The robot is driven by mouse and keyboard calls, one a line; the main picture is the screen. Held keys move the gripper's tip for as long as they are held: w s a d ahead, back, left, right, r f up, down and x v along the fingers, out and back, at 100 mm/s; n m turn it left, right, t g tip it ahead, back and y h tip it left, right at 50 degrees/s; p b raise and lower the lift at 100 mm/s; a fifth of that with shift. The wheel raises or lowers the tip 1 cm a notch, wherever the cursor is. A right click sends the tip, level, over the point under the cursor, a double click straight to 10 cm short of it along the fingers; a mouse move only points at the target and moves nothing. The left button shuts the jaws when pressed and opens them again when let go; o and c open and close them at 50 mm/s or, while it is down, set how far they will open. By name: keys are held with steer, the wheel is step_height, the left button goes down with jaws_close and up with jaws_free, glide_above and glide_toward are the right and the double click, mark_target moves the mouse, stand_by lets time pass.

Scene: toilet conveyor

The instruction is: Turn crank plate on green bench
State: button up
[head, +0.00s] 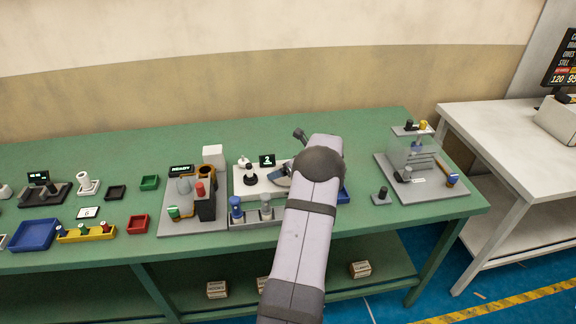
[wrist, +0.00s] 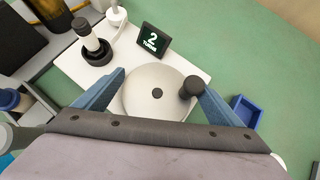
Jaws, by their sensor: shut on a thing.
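The crank plate (wrist: 150,98) is a round pale disc with a dark centre dot, on a white base (wrist: 72,66). A black knob (wrist: 190,88) stands near its right edge. My gripper (wrist: 157,82) is shut on the crank plate, one blue finger at each side, with the right finger close beside the knob. A small display (wrist: 152,40) behind the plate reads "2 TURNS".
In the head view, a grey fixture (head: 420,188) is at right and a station with red and green parts (head: 190,222) at left.

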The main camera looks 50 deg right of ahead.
steer(key=shift+w+n+y+b, duration=0.2)
steer(key=shift+n+y+b, duration=0.1)
steer(key=shift+n+y, duration=1.55)
steer(key=shift+n, duration=0.35)
steer(key=shift+c, duration=0.2)
steer(key=shift+s+f, duration=0.1)
steer(key=shift+s, duration=0.05)
steer(key=shift+o, duration=0.2)
steer(key=o, duration=0.7)
steer(key=shift+o, duration=0.7)
steer(key=shift+s+a, duration=0.15)
